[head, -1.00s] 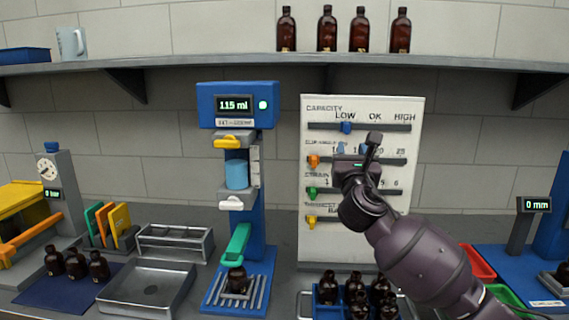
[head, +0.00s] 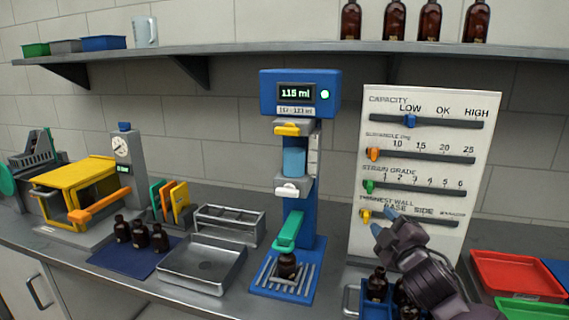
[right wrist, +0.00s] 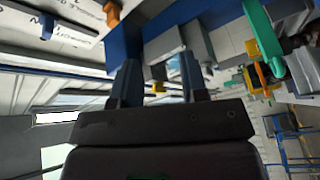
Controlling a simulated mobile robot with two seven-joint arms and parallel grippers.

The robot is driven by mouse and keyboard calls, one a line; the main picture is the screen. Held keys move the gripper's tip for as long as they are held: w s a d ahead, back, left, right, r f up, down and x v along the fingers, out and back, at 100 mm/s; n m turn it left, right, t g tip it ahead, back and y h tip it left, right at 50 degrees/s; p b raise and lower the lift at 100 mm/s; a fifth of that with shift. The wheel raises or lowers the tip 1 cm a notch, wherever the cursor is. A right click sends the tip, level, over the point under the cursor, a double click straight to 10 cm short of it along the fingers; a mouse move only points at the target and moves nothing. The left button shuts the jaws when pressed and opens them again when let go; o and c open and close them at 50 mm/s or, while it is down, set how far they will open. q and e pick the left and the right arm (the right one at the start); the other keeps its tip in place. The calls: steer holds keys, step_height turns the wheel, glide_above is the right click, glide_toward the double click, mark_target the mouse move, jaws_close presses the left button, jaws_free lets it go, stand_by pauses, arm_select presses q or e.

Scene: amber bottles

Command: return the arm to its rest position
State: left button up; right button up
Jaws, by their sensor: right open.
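My right gripper (head: 398,228) is open and empty in the head view. It is low in front of the white slider board (head: 480,135), with its blue-grey fingertips near the board's bottom row. In the right wrist view, its two fingers (right wrist: 160,80) stand apart with nothing between them. The hand partly hides the lower part of the board and the amber bottles (head: 377,284) in the blue rack below. I cannot tell whether the hand touches any of these. My left gripper is not in view.
A blue filling stand (head: 300,92) reading 115 ml, with a bottle (head: 287,265) at its base, stands left of the hand. A red tray (head: 515,275) lies to the right. A shelf (head: 250,48) with several bottles runs above.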

steer(key=s+f+m+g, duration=0.1)
steer(key=s+f+m, duration=0.2)
steer(key=f, duration=0.3)
steer(key=s+d+f+m+g, duration=0.1)
steer(key=s+f+m, duration=0.2)
steer(key=s+f, duration=0.1)
steer(key=s+d+f+m, duration=0.1)
steer(key=s+f+m, duration=0.1)
steer(key=s+f, duration=0.2)
steer(key=shift+s+f+m+g+h, duration=0.15)
steer(key=shift+f+m+g+h, duration=0.05)
steer(key=shift+f, duration=0.75)
steer(key=shift+s+f+m+g+h, duration=0.1)
steer(key=shift+f+m+g+h, duration=0.1)
steer(key=shift+f, duration=0.7)
steer(key=s+d+f+m+g+h, duration=0.1)
steer(key=s+f+m+g, duration=0.1)
steer(key=s+f, duration=0.6)
steer(key=s+d+f+m+g+h, duration=0.1)
steer(key=s+d+f+m+g, duration=0.1)
steer(key=s+f, duration=0.6)
steer(key=s, duration=0.4)
steer(key=shift+s+d+f, duration=0.15)
steer(key=shift+d, duration=0.15)
